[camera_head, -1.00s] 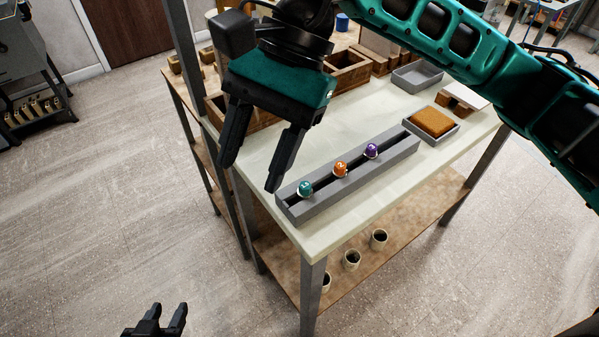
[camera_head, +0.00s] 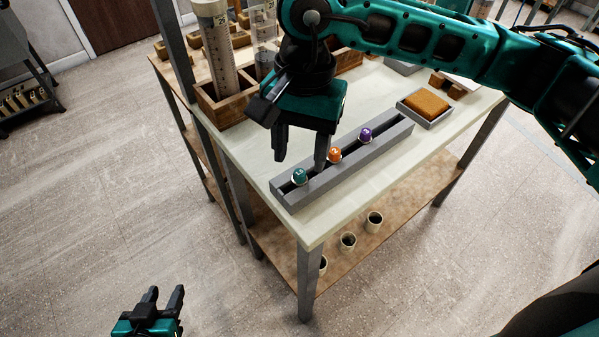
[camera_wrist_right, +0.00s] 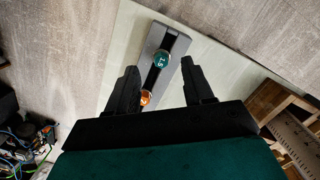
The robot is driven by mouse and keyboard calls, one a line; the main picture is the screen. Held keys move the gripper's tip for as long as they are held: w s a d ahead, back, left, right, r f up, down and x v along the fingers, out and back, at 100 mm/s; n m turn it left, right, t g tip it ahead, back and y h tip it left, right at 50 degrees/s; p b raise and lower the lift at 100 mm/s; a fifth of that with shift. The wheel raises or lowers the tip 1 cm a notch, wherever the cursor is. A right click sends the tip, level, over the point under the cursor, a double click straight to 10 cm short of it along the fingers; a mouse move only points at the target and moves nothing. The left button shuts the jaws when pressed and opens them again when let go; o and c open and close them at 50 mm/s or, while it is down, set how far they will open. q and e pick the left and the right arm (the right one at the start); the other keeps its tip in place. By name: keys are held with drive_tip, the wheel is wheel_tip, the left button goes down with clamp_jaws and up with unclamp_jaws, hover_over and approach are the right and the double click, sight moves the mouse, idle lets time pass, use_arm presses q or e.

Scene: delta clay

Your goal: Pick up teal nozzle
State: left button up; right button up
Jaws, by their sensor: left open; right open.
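The teal nozzle (camera_head: 300,176) sits at the near left end of a long grey slotted rack (camera_head: 345,172) on the table. In the right wrist view the teal nozzle (camera_wrist_right: 162,59) lies beyond the fingertips, roughly between their lines. An orange nozzle (camera_head: 334,155) and a purple nozzle (camera_head: 365,134) sit farther along the rack. My right gripper (camera_head: 300,162) is open and empty, its fingers pointing down above the rack near the teal and orange nozzles. The orange nozzle (camera_wrist_right: 146,97) shows by the left finger in the wrist view. My left gripper (camera_head: 163,298) is open and empty over the floor, lower left.
A wooden box (camera_head: 228,108) with clear graduated cylinders stands at the table's back left. A grey tray with an orange block (camera_head: 428,104) lies to the right. Several small cups (camera_head: 348,240) stand on the lower shelf. The pale tabletop before the rack is narrow.

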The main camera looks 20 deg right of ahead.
sight(299, 172)
drive_tip(key=shift+f, duration=1.9)
clamp_jaws()
